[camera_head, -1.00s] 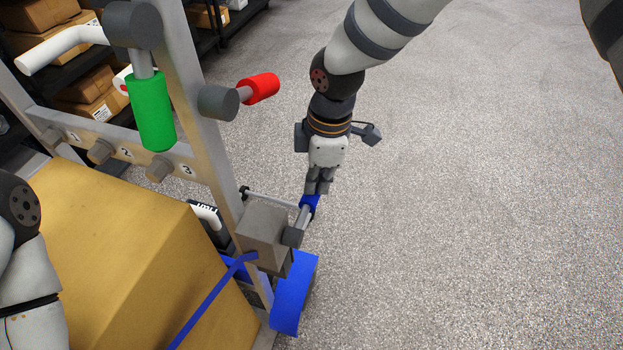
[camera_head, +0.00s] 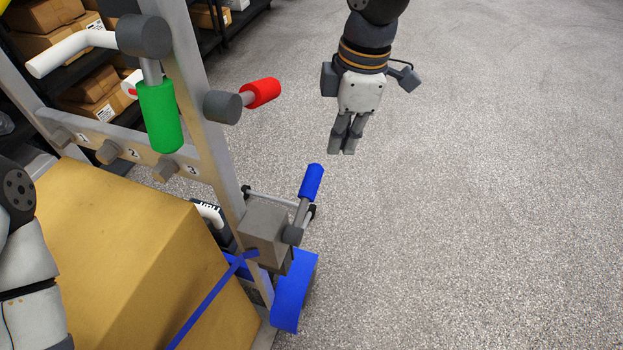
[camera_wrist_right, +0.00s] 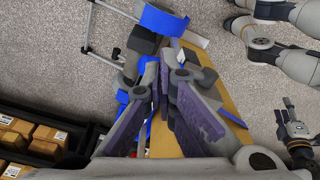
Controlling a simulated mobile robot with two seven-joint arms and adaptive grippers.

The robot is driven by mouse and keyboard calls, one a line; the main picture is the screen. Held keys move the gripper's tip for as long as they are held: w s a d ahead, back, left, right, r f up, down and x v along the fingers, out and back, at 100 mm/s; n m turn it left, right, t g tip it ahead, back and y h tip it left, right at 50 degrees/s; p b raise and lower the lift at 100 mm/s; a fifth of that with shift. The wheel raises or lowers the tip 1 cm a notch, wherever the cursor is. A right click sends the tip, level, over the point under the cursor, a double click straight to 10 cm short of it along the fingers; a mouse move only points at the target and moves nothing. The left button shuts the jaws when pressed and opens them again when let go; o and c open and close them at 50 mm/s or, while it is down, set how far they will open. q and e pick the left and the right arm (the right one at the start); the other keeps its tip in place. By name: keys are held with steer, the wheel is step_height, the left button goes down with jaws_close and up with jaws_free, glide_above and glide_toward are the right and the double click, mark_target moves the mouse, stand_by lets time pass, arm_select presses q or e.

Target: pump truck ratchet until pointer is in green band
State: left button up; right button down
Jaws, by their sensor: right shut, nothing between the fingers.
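The ratchet is a grey box (camera_head: 265,234) low on the hand truck's metal upright, with a blue strap (camera_head: 215,292) running from it across the carton. Its lever has a blue grip (camera_head: 312,182) and points up, tilted slightly right. My right gripper (camera_head: 342,151) is shut and empty, above and right of the blue grip, clear of it. A white scale with black marks (camera_head: 209,213) sits beside the ratchet, partly hidden by the upright; I cannot make out a pointer or green band.
A large yellow-brown carton (camera_head: 120,250) stands against the truck. A green handle (camera_head: 160,116) and a red handle (camera_head: 260,93) stick out from the frame above the ratchet. Shelves with boxes (camera_head: 95,85) stand at back left. The floor on the right is clear.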

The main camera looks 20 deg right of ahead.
step_height(320, 180, up, 2)
steer(key=shift+d+r, duration=0.1)
steer(key=shift+r, duration=0.15)
steer(key=shift+d, duration=0.1)
stand_by(0.6)
